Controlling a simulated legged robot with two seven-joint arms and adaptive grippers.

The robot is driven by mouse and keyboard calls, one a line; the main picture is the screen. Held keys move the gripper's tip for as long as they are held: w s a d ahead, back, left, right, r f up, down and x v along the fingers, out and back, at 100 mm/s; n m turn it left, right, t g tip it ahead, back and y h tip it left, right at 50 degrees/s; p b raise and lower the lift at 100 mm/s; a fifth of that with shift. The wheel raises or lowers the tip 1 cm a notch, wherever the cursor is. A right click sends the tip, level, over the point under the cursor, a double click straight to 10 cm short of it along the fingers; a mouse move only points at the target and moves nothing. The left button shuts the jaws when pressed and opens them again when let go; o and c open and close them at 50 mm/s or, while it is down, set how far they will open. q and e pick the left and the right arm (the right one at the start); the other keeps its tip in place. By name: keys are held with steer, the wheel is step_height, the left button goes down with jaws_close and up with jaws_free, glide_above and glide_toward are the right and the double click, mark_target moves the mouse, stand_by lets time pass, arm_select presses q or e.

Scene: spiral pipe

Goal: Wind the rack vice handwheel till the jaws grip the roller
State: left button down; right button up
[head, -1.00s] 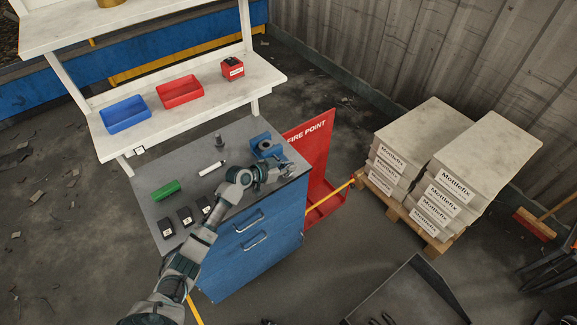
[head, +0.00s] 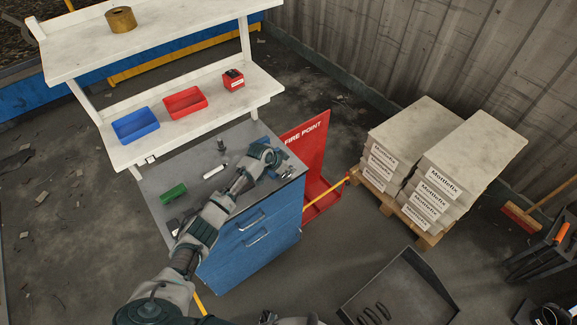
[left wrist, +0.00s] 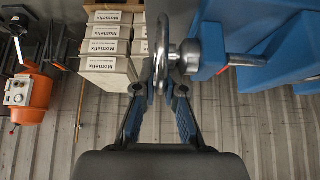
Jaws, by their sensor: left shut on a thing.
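The blue rack vice (head: 264,142) stands at the right end of the blue cabinet's grey top, mostly hidden behind my left wrist in the head view. In the left wrist view the vice body (left wrist: 275,65) is at the right. Its metal handwheel (left wrist: 161,45) shows nearly edge-on, with a hub and a shaft running to the vice. My left gripper (left wrist: 160,91) is shut on the lower rim of the handwheel, one finger on each side. In the head view my left gripper (head: 277,166) is hard to make out. I cannot see the roller in the jaws.
A green block (head: 173,193), a white cylinder (head: 213,171) and a small dark fitting (head: 221,146) are on the cabinet top (head: 190,160). A white shelf (head: 210,115) with blue and red bins stands behind. A red fire-point board (head: 308,150) is close right.

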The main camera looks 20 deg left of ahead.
arm_select(q)
steer(key=shift+w+g+y, duration=0.2)
steer(key=shift+g+y, duration=0.2)
steer(key=shift+r, duration=0.1)
steer(key=c, duration=1.6)
jaws_free()
steer(key=shift+o, duration=0.3)
steer(key=v, duration=1.1)
steer(key=shift+a+r, duration=0.2)
steer(key=shift+s, duration=0.1)
